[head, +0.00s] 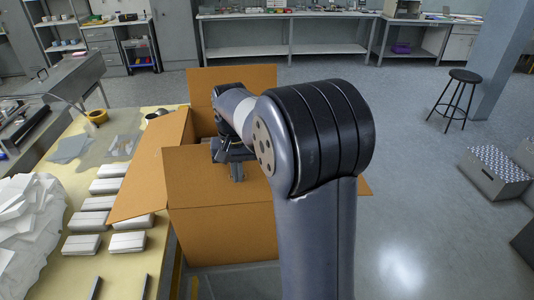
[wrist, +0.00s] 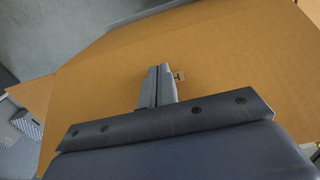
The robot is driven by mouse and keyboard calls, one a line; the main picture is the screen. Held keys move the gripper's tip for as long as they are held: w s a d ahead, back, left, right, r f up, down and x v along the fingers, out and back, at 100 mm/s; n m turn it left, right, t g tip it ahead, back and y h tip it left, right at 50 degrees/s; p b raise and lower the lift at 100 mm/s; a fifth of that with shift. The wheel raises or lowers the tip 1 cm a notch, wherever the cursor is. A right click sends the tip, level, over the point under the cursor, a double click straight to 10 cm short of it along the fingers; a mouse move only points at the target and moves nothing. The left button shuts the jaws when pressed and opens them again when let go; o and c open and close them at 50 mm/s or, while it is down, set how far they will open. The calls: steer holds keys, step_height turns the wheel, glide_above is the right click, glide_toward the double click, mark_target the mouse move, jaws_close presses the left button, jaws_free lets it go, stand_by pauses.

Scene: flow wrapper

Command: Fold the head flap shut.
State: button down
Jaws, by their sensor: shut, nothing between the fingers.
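An open brown cardboard carton (head: 225,238) stands in the middle of the head view. Its near flap (head: 195,180) is raised, its far flap (head: 262,78) stands up, and its left flap (head: 150,165) leans outward over the table. A corner of a right flap (head: 364,187) shows beside my arm. I cannot tell which one is the head flap. My gripper (head: 237,178) is shut and empty, seen in front of the near flap. In the wrist view my closed fingers (wrist: 158,72) point at a broad cardboard face (wrist: 225,65); contact cannot be told.
A yellow table (head: 120,262) at left bears several white packs (head: 82,244), a tape roll (head: 96,116) and crumpled white film (head: 30,215). A stool (head: 464,76) and patterned boxes (head: 493,165) stand at right. The floor between is clear. My arm hides the carton's right side.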

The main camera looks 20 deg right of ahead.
steer(key=w+d+p, duration=0.1)
steer(key=w+p, duration=0.1)
steer(key=w, duration=0.3)
steer(key=r+p, duration=0.2)
steer(key=s+r+p, duration=0.1)
steer(key=r+p, duration=0.1)
steer(key=r, duration=0.1)
steer(key=r+p, duration=0.2)
steer(key=shift+s+r, duration=0.25)
steer(key=shift+r, duration=0.1)
steer(key=shift+f, duration=0.1)
